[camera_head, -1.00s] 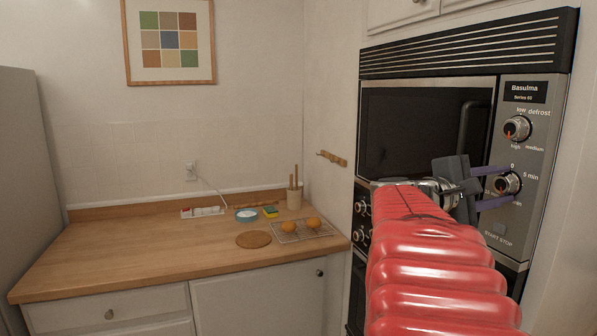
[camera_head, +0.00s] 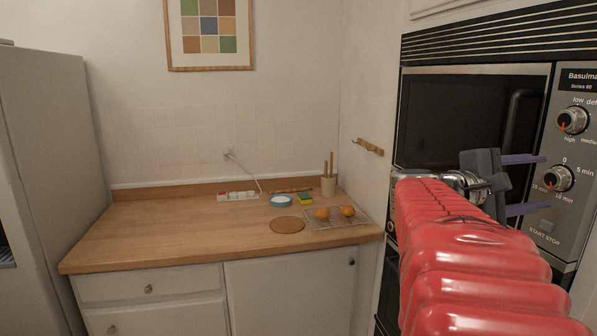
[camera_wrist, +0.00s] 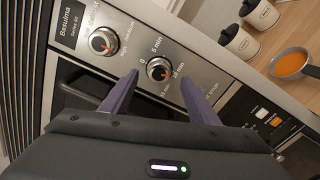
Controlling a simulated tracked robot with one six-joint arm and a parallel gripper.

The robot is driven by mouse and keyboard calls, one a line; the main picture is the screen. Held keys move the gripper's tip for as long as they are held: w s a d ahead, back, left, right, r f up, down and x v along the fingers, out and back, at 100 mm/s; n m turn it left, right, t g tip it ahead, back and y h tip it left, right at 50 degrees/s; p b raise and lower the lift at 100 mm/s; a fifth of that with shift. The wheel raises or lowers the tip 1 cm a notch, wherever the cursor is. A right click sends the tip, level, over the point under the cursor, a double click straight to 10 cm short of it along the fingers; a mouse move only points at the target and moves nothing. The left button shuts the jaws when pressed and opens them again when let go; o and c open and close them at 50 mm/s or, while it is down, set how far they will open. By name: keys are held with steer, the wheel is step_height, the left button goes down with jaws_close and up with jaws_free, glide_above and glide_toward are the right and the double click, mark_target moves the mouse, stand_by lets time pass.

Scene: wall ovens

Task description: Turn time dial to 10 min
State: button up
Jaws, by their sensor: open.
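The time dial (camera_head: 559,178) is a round black knob with a metallic rim, on the oven's right control panel. Labels 0, 5 min, 10 min and 15 min surround it. Its red mark points to the lower left in the head view, on the side of the 15 min label. The dial also shows in the wrist view (camera_wrist: 158,68), between and beyond the fingertips. My gripper (camera_head: 547,182) is open and empty, its purple fingers pointing at the panel, one above and one below the dial's height. In the wrist view its fingers (camera_wrist: 160,77) appear either side of the dial, apparently not touching it.
A power dial (camera_head: 573,120) sits above the time dial, and the START STOP label (camera_head: 545,233) is below. The dark oven door (camera_head: 465,118) is left of the panel. A wooden counter (camera_head: 170,232) stands at left. The wrist view shows white canisters (camera_wrist: 240,42) and a pan (camera_wrist: 290,64).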

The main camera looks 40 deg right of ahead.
steer(key=v, duration=1)
stand_by(0.5)
steer(key=w+a+f+t+y, duration=0.2)
steer(key=a+f+y, duration=0.15)
steer(key=f, duration=0.45)
steer(key=w+a+f+m+t+y, duration=0.1)
steer(key=w+a+f+t+y, duration=0.2)
steer(key=f, duration=0.4)
steer(key=w+a+f+t+y, duration=0.2)
steer(key=a+f, duration=0.3)
steer(key=f, duration=0.3)
steer(key=w+a+f+t+y, duration=0.1)
steer(key=a+f+t+y, duration=0.1)
steer(key=a, duration=0.8)
steer(key=w+a+f+n+t+y, duration=0.1)
steer(key=w+a+f+y, duration=0.1)
steer(key=a, duration=0.8)
steer(key=w+a+f+t+y, duration=0.2)
steer(key=a+f+y, duration=0.1)
steer(key=a, duration=0.7)
steer(key=shift+n+t+y, duration=0.3)
steer(key=shift+y, duration=0.25)
steer(key=shift+w, duration=0.1)
steer(key=shift+c, duration=0.2)
